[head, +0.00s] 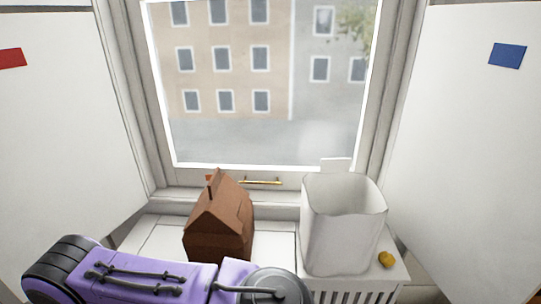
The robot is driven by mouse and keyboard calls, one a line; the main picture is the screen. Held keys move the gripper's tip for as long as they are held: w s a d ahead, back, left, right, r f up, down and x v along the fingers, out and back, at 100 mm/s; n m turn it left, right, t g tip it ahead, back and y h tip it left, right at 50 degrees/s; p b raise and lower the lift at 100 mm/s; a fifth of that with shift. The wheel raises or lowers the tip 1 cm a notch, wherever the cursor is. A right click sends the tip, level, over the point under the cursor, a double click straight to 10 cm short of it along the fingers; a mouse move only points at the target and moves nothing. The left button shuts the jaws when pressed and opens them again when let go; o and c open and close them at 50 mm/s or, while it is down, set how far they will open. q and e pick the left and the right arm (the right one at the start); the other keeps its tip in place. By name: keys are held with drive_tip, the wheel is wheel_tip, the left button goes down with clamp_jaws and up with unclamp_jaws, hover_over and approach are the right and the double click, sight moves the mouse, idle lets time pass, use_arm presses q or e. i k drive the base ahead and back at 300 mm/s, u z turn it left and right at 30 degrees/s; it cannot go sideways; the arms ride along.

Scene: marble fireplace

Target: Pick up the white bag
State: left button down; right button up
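The white bag (343,238) stands upright with its top open, on the right part of the white ledge below the window. Its inside is only partly visible and I cannot see anything in it. My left arm, purple with grey joints, crosses the bottom left of the head view and ends in front of the ledge, left of the bag. Its gripper fingers do not show. My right gripper and arm are not in view. Nothing of mine is seen touching the bag.
A brown, house-shaped bag or box (219,224) stands left of the white bag, with a gap between them. A small yellow object (387,260) lies right of the white bag. The white ledge (277,246) has slats at front right. A window with a brass handle (260,182) is behind.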

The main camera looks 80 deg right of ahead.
sight(338, 218)
drive_tip(key=u, duration=0.05)
drive_tip(key=i, duration=0.85)
drive_tip(key=z, duration=2.65)
